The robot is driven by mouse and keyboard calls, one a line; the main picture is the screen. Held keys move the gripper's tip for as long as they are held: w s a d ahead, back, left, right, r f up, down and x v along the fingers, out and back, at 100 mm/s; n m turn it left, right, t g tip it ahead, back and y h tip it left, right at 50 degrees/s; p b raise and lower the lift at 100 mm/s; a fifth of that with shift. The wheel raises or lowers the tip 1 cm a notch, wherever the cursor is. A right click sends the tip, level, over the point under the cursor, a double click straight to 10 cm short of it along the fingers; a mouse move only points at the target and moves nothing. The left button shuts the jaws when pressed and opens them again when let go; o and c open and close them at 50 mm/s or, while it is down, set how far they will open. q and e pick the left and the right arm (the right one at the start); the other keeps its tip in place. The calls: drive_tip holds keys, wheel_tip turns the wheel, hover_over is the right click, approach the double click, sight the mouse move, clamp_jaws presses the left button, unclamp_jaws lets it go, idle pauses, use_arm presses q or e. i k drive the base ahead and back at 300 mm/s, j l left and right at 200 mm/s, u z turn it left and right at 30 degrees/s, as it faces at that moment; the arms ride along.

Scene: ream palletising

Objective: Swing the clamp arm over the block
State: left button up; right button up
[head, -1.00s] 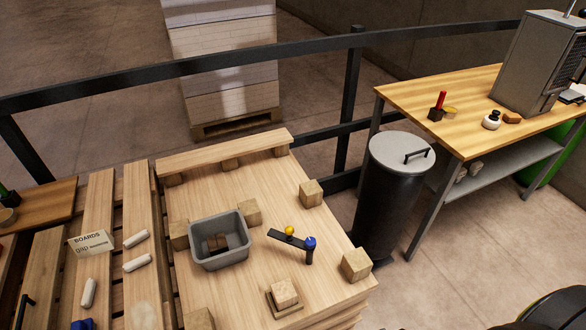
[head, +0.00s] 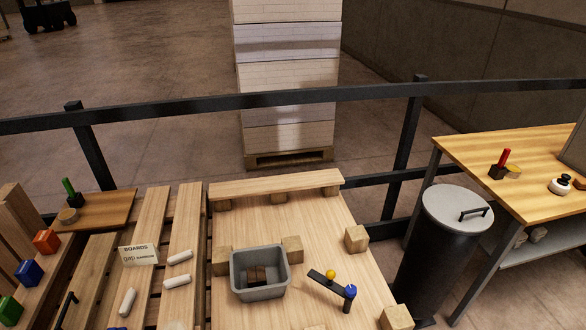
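The clamp arm (head: 325,282) is a dark flat bar with a yellow knob (head: 331,274) on it. It is joined to a dark post with a blue top (head: 350,291), standing on the pale wooden board stack (head: 290,218). The bar points from the post up and left, toward the grey bin, and is over no block. A small wooden block shows only as a sliver at the bottom edge (head: 316,327); most of it is cut off. Neither of my grippers is in view.
A grey bin (head: 284,290) with brown pieces inside stands left of the clamp. Wooden cubes (head: 357,239) stand around the board stack. A black drum (head: 432,258) and a workbench (head: 520,165) are at the right. A dark railing (head: 260,100) crosses behind.

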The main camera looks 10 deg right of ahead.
sight(327, 281)
drive_tip(key=l+u, duration=0.2)
drive_tip(key=l, duration=0.4)
drive_tip(key=k+l+u, duration=0.2)
drive_tip(key=l, duration=0.4)
drive_tip(key=l+u, duration=0.2)
drive_tip(key=l, duration=0.4)
